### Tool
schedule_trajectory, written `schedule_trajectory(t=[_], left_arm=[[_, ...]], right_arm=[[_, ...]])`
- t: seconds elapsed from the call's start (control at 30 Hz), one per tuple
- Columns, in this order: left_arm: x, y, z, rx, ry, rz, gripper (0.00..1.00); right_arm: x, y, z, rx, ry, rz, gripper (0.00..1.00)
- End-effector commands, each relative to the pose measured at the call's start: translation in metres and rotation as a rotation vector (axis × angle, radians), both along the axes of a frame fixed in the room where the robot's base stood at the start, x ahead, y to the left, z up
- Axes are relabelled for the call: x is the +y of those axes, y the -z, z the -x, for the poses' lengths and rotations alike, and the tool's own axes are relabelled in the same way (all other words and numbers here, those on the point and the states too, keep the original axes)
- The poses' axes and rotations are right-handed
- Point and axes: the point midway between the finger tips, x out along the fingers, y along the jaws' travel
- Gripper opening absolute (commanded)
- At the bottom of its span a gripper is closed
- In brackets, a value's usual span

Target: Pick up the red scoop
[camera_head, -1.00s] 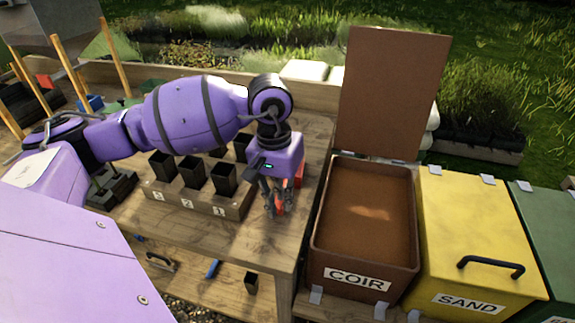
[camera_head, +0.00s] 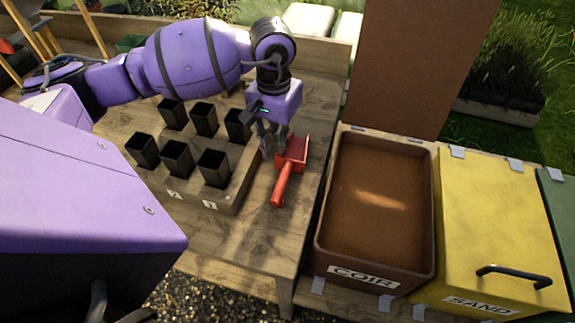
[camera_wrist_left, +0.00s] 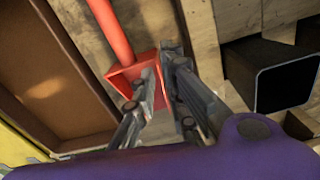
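The red scoop (camera_head: 284,180) lies on the right part of the wooden table, its handle toward the front and its square pan at the back. My left gripper (camera_head: 271,150) points down beside the pan's left side. In the left wrist view the scoop's pan (camera_wrist_left: 128,74) shows beside and partly behind one finger of my left gripper (camera_wrist_left: 165,68), with the handle running up from it. The fingers are apart with a narrow gap, and neither is around the handle. Whether a finger touches the pan is unclear. My right gripper is out of view.
A wooden rack (camera_head: 190,190) with several black square pots stands close left of my gripper. One pot (camera_wrist_left: 275,75) is near in the wrist view. The open brown COIR bin (camera_head: 325,250) and closed yellow SAND bin (camera_head: 500,220) stand right of the table.

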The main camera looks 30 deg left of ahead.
Motion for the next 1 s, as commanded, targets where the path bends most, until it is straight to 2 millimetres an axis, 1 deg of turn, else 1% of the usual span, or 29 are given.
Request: schedule_trajectory(t=[0.17,0.3,0.37,0.6,0.63,0.7,1.0], left_arm=[[-0.004,0.023,-0.001,-0.001,-0.001,0.004,0.12],[-0.003,0.042,-0.002,-0.002,-0.001,0.002,0.12],[-0.003,0.046,-0.002,-0.002,-0.001,0.002,0.12],[-0.003,0.049,-0.002,-0.002,0.0,0.001,0.12],[-0.003,0.049,-0.002,-0.002,0.0,0.001,0.09],[-0.003,0.049,-0.002,-0.002,0.0,0.001,0.0],[-0.003,0.048,-0.002,-0.002,-0.001,0.001,0.0]], right_arm=[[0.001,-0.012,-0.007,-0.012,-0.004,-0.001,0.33],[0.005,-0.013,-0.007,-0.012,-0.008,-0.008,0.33],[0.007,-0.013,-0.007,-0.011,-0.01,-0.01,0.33],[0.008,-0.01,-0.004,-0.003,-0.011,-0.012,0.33],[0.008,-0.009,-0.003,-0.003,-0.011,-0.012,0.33],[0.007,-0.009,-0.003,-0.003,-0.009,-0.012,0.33],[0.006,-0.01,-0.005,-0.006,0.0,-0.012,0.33]])
